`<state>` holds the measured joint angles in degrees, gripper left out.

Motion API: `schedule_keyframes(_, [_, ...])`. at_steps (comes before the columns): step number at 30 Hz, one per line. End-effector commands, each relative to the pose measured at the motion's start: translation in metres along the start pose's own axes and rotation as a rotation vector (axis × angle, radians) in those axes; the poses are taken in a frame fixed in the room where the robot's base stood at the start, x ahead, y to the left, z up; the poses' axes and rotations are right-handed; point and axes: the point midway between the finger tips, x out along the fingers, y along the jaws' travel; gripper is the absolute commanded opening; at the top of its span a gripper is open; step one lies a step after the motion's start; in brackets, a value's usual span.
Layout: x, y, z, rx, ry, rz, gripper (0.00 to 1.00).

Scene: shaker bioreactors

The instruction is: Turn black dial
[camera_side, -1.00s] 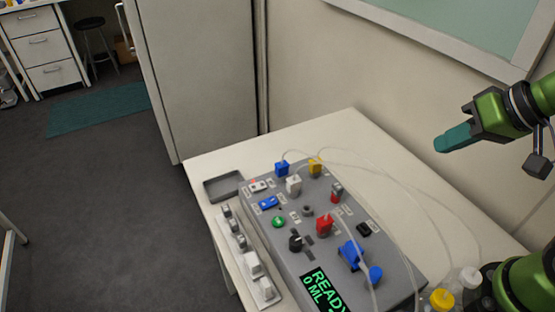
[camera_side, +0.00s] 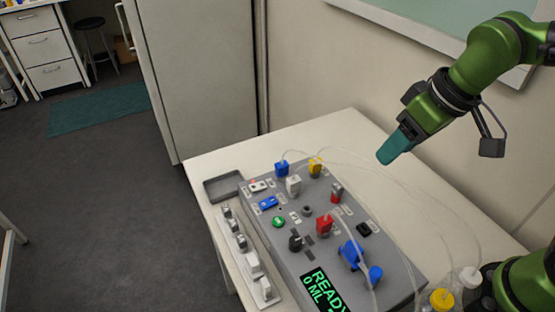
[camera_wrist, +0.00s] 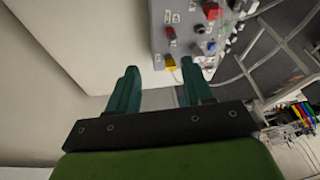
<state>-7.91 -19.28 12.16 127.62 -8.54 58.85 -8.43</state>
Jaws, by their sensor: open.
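The black dial (camera_side: 296,242) sits on the grey control panel (camera_side: 400,283), left of the red connector and just above the green-lit display. My gripper (camera_side: 385,158), with teal fingers, hangs in the air above the back right of the panel, well apart from the dial. In the wrist view my gripper (camera_wrist: 160,88) shows two teal fingers spread apart with nothing between them. The panel (camera_wrist: 160,35) shows at the top of the wrist view, beyond the fingertips. I cannot make out the black dial for sure there.
The panel carries a green button (camera_side: 278,222), a red connector (camera_side: 325,226), blue knobs (camera_side: 350,254) and a display reading READY 0 ML (camera_side: 318,287). Thin clear tubes arch over its right side. Bottles with yellow and white caps (camera_side: 442,299) stand at the right. An empty grey tray (camera_side: 224,186) lies left.

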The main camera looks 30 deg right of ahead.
Motion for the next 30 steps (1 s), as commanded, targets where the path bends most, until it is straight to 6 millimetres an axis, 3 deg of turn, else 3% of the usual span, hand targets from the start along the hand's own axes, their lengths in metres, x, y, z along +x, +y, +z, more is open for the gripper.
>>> schedule_keyframes(1, [0.009,-0.023,-0.008,-0.141,-0.059,-0.003,0.51])
schedule_keyframes(6, [0.028,-0.098,-0.024,-0.654,-0.219,-0.044,0.51])
schedule_keyframes(12, [0.033,-0.171,-0.033,-1.205,-0.328,-0.156,0.51])
schedule_keyframes(15, [0.024,-0.182,-0.040,-1.370,-0.338,-0.184,0.51])
schedule_keyframes(21, [0.013,-0.178,-0.042,-1.511,-0.359,-0.194,0.51])
schedule_keyframes(26, [0.025,-0.176,-0.038,-1.527,-0.361,-0.197,0.51])
schedule_keyframes(30, [0.048,-0.173,-0.029,-1.525,-0.363,-0.198,0.51])
